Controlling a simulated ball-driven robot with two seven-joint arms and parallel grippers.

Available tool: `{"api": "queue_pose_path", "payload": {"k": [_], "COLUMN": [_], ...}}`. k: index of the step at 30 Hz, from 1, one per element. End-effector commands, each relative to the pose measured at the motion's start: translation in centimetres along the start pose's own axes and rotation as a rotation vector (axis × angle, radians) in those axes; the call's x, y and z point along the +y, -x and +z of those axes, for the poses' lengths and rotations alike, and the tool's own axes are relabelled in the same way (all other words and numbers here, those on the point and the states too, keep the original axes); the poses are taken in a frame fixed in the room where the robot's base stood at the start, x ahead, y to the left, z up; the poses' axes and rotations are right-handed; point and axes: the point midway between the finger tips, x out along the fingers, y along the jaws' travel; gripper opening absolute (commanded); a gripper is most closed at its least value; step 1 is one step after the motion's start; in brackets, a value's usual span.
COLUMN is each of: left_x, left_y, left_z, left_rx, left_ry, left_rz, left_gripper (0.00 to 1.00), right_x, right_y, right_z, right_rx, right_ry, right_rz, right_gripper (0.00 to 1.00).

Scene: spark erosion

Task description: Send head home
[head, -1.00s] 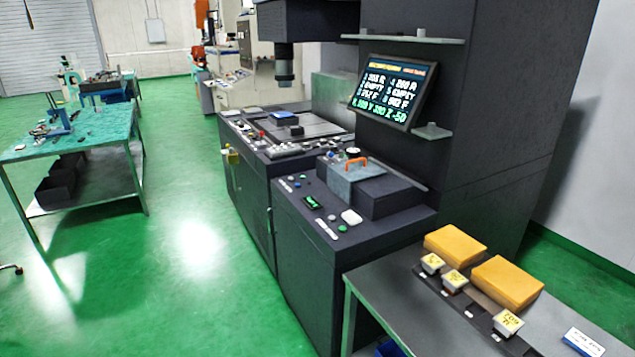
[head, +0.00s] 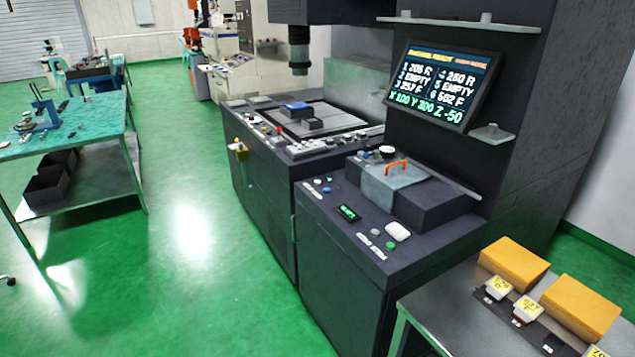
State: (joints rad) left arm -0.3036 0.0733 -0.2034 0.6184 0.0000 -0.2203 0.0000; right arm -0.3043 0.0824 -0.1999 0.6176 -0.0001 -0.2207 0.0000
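The dark spark erosion machine (head: 262,215) stands in the middle of the head view. Its machining head (head: 299,50) hangs at the top, above and apart from the work table (head: 333,114), where a blue-topped block (head: 296,109) sits. The screen (head: 441,86) lists several numbered slots, two of them EMPTY, and a line that seems to read X 100 Y 300 Z -50. The front control panel (head: 364,228) carries a small green display (head: 348,212), a green button (head: 390,245), blue and white buttons, and a white rounded piece (head: 398,231). Neither gripper is in view.
A side table (head: 440,310) at lower right holds yellow boxes (head: 513,262) and small labelled electrodes (head: 527,308). An orange-handled lid (head: 392,180) sits on the machine. A green-topped bench (head: 70,125) stands at left. The green floor (head: 190,270) between is clear.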

Motion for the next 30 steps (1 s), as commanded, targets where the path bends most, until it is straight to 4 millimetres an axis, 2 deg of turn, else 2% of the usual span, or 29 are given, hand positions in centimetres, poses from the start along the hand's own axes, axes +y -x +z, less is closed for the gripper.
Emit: {"api": "queue_pose_path", "payload": {"k": [1,3,30], "left_x": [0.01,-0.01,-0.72], "left_y": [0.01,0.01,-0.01], "left_z": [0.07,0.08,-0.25], "left_rx": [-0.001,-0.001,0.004], "left_ry": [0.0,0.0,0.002], "left_rz": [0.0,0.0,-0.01], "left_gripper": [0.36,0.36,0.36], "right_x": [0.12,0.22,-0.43], "right_y": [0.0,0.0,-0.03], "right_z": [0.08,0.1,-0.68], "right_rx": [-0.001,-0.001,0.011], "right_ry": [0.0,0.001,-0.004], "right_rz": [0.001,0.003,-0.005], "right_gripper": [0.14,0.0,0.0]}}
